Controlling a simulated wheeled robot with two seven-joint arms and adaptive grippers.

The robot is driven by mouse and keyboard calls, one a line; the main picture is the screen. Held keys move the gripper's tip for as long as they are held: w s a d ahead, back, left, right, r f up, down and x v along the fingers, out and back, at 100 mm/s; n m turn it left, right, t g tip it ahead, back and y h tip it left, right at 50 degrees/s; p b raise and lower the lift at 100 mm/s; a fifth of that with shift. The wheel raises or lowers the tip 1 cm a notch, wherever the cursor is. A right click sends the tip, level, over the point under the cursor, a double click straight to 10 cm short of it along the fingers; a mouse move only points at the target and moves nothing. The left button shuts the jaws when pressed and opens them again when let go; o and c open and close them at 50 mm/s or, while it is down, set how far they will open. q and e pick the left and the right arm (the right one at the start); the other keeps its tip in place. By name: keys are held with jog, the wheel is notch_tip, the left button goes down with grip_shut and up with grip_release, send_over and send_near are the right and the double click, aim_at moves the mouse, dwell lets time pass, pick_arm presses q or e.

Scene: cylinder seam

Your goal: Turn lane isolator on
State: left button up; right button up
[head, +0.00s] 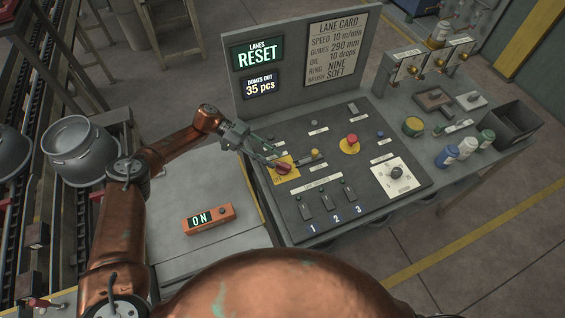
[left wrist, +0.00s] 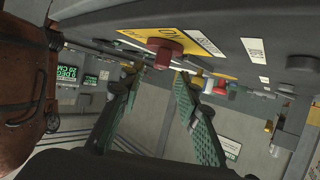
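The lane isolator looks to be the red rotary knob (head: 283,168) on a yellow plate (head: 271,174) at the left of the dark control panel. In the left wrist view the red knob (left wrist: 165,51) stands out from its plate (left wrist: 203,68), near the fingertips. My left gripper (head: 278,159) is at the knob, with its two green-padded fingers (left wrist: 157,78) spread apart. The knob shows in the gap between the fingertips; I cannot tell whether they touch it. The knob's exact setting is too small to read. My right gripper is not in view.
A screen (head: 257,55) reads RESET. Bottles (head: 467,147) and an open bin (head: 512,124) stand to the right.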

pick_arm(q)
jog(key=v, duration=0.6)
jog(key=shift+a+r, duration=0.1)
dwell(0.3)
